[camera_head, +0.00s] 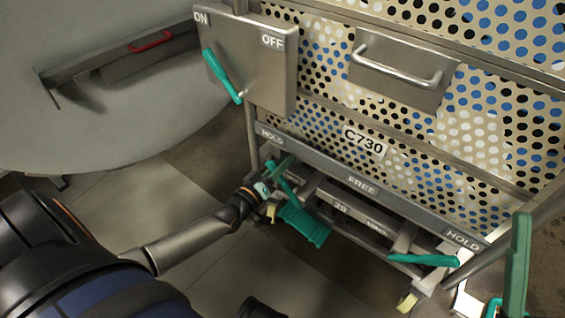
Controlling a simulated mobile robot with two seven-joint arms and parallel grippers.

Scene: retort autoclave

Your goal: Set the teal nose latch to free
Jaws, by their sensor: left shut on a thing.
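A long bar on the perforated cart is marked HOLD at its left end, FREE in the middle and HOLD at its right end. Just right of the gripper a broad teal pedal (303,222) hangs low. Another teal lever (424,259) lies nearly level below the right HOLD mark. I cannot tell which part is named the nose latch.
A steel panel (262,75) marked ON and OFF carries a slanted teal lever (222,76). A steel handle (400,60) is on the cart's face. An upright teal handle (519,262) stands at the right. A large grey rounded body (80,120) fills the upper left. Floor left of the cart is open.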

